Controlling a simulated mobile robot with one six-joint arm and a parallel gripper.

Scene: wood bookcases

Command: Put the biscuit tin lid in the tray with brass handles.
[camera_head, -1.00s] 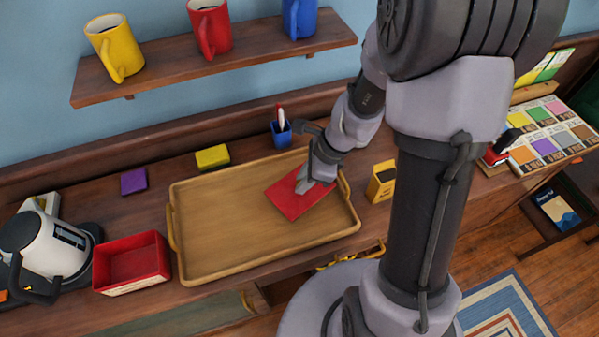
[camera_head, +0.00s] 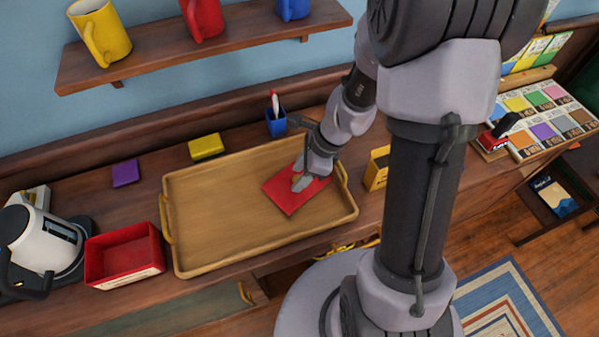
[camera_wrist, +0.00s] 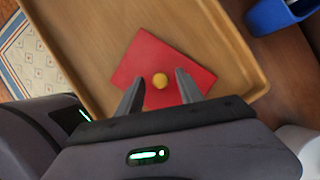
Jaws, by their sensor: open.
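The biscuit tin lid (camera_head: 285,197) is a flat red square with a round yellow knob (camera_wrist: 160,81) at its middle. It lies in the tray with brass handles (camera_head: 215,225), toward the tray's right end, and also shows in the wrist view (camera_wrist: 145,58). The wooden tray also fills much of the wrist view (camera_wrist: 95,35). My gripper (camera_head: 300,183) is over the lid. In the wrist view my gripper (camera_wrist: 158,88) is open, with one finger on each side of the knob and gaps between. Whether the fingertips touch the lid is unclear.
An open red tin (camera_head: 125,257) and a white kettle (camera_head: 42,240) stand left of the tray. A blue pen cup (camera_head: 276,122) and yellow block (camera_head: 206,147) are behind it. A yellow box (camera_head: 376,170) stands close to its right. A mug shelf (camera_head: 230,40) hangs above.

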